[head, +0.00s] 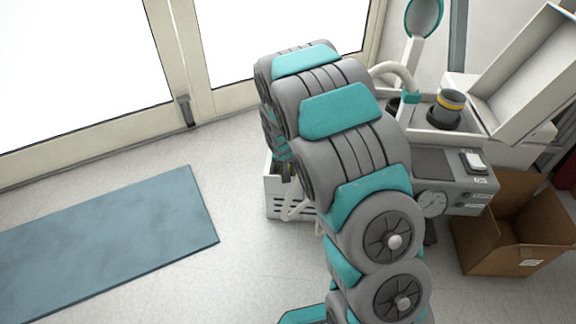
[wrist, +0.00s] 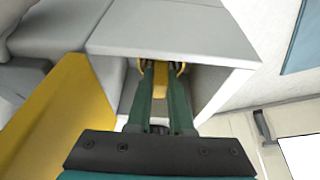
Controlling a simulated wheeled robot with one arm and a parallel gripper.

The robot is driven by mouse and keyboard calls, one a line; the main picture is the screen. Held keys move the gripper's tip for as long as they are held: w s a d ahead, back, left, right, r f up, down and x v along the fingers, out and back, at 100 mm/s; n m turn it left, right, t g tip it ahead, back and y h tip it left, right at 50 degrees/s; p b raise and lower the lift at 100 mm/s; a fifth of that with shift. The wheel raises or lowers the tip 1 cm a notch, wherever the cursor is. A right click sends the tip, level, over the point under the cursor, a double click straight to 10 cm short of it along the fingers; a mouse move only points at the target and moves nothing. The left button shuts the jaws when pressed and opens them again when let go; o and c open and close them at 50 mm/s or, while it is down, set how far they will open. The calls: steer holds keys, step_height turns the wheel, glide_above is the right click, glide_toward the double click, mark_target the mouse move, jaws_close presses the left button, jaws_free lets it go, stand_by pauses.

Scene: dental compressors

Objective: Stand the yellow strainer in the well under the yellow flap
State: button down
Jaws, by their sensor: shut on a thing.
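In the wrist view my gripper (wrist: 161,68) has its two green fingers closed on a yellow thing, which looks like the yellow strainer (wrist: 161,82). Only a narrow part of it shows between the fingers, with curved yellow bits at the fingertips. The fingertips are at a pale, box-like recess (wrist: 207,90) below a grey-white top panel. Whether this is the well, and whether the strainer touches its floor, I cannot tell. A broad yellow panel (wrist: 50,115), probably the yellow flap, stands tilted left of the fingers. In the head view my arm hides the gripper and strainer.
In the head view, the compressor unit (head: 455,195) with a gauge stands right of my arm. A dark canister (head: 446,108) with a yellow band sits in its top. An open cardboard box (head: 520,235) is at right, a white slotted crate (head: 280,208) behind my arm. The blue mat (head: 110,250) lies left.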

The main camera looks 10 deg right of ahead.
steer(key=c, duration=0.7)
jaws_free()
steer(key=shift+c, duration=0.2)
steer(key=c, duration=0.4)
steer(key=shift+r+p, duration=1.25)
steer(key=shift+r, duration=2.8)
steer(key=shift+s, duration=0.1)
